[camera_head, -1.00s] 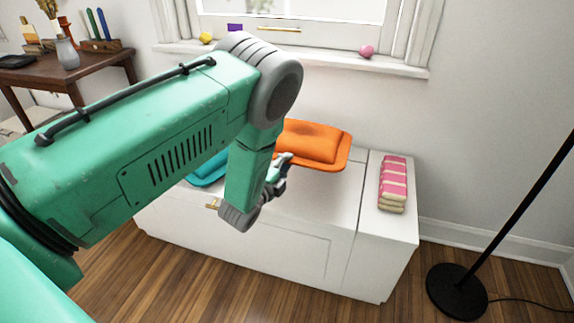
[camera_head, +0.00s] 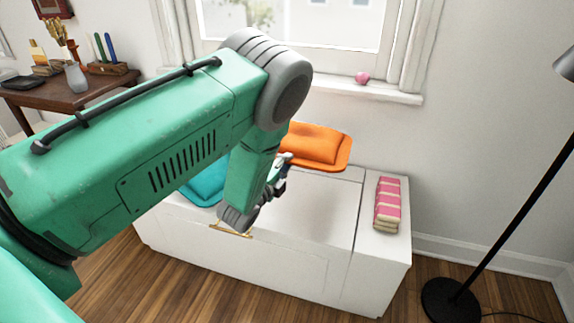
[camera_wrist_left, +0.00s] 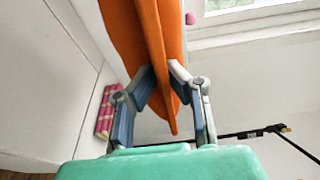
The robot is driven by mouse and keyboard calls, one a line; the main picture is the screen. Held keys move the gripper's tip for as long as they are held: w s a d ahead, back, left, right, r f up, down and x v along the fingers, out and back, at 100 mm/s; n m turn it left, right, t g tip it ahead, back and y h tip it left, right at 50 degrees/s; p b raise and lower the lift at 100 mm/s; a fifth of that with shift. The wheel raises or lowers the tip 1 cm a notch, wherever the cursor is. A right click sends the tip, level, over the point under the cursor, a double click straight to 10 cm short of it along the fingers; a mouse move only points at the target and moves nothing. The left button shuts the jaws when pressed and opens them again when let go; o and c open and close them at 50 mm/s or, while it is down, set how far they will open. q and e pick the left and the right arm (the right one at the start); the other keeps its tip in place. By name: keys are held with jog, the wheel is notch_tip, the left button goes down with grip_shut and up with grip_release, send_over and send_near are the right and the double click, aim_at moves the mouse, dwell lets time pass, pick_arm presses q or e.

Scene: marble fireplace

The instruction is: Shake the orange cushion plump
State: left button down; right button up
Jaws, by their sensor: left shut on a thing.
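The orange cushion (camera_head: 313,147) shows behind my left arm in the head view, over the back of the white chest (camera_head: 320,205). It appears raised, though its height above the lid is hard to judge. My left gripper (camera_head: 283,167) is at its near left edge, partly hidden by my forearm. In the left wrist view my left gripper (camera_wrist_left: 160,84) is shut on the edge of the orange cushion (camera_wrist_left: 155,45), whose panels extend away between the fingers. My right gripper is not in view.
A teal cushion (camera_head: 205,187) lies on the chest's left, partly behind my arm. Folded pink-and-cream cloth (camera_head: 388,205) lies at its right end. A black floor lamp (camera_head: 510,220) stands right. A pink ball (camera_head: 362,78) sits on the windowsill. A wooden table (camera_head: 65,95) stands left.

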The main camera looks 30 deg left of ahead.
pick_arm(q)
notch_tip(320, 180, down, 8)
jog(key=b, duration=0.5)
notch_tip(320, 180, up, 8)
jog(key=p, duration=0.5)
jog(key=shift+r+p, duration=0.1)
jog(key=shift+p, duration=0.3)
notch_tip(320, 180, down, 7)
jog(key=b, duration=0.5)
jog(key=shift+f+b, duration=0.2)
jog(key=shift+b, duration=0.1)
